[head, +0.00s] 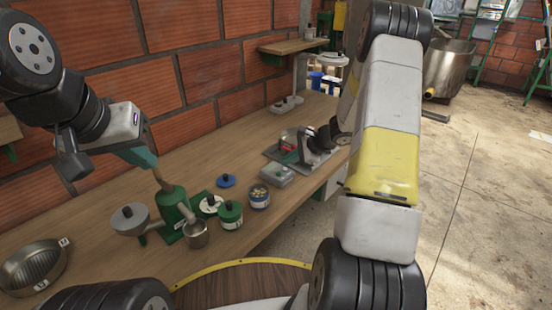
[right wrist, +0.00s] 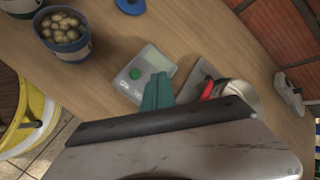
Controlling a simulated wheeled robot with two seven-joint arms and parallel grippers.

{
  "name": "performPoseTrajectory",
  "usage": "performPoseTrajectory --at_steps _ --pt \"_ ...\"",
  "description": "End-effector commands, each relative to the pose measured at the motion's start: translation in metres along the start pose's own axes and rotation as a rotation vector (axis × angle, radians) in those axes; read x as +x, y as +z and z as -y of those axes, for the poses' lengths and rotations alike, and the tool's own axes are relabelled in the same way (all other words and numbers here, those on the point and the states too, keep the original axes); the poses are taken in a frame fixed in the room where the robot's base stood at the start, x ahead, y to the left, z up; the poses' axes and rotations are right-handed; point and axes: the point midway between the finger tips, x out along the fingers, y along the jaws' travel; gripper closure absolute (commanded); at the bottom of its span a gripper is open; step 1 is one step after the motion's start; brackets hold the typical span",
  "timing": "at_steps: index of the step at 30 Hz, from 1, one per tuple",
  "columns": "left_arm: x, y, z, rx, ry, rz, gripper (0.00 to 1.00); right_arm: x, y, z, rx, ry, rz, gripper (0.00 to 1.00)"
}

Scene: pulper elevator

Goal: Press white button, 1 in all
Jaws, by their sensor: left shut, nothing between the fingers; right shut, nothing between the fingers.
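A grey box with a display (right wrist: 147,75) lies on the workbench in the right wrist view. It carries a round green button (right wrist: 138,74) and small white marks, too small to tell whether any is a white button. The box also shows in the head view (head: 277,174). My right gripper (right wrist: 155,90) has its teal fingers together and empty, overlapping the box's near edge in the picture; I cannot tell whether they touch it. My left gripper (head: 150,162) is shut and empty near the wooden handle of a green hand mill (head: 173,205).
A blue-rimmed jar of beans (head: 259,197), a green jar (head: 230,214), a metal cup (head: 196,234) and a blue lid (head: 226,181) stand on the workbench (head: 230,155). A red-handled metal item (right wrist: 228,90) lies right of my right fingers. A brick wall (head: 205,70) runs behind.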

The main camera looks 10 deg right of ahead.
Motion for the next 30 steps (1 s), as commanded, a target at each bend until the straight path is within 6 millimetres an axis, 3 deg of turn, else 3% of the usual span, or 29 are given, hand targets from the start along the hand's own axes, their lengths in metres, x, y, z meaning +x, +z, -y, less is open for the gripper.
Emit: performPoseTrajectory --at_steps 30 --pt "0.0 0.0 0.0 0.0 0.0 0.0 1.0 0.0061 -0.0045 -0.0046 0.0 0.0 0.0 1.0"
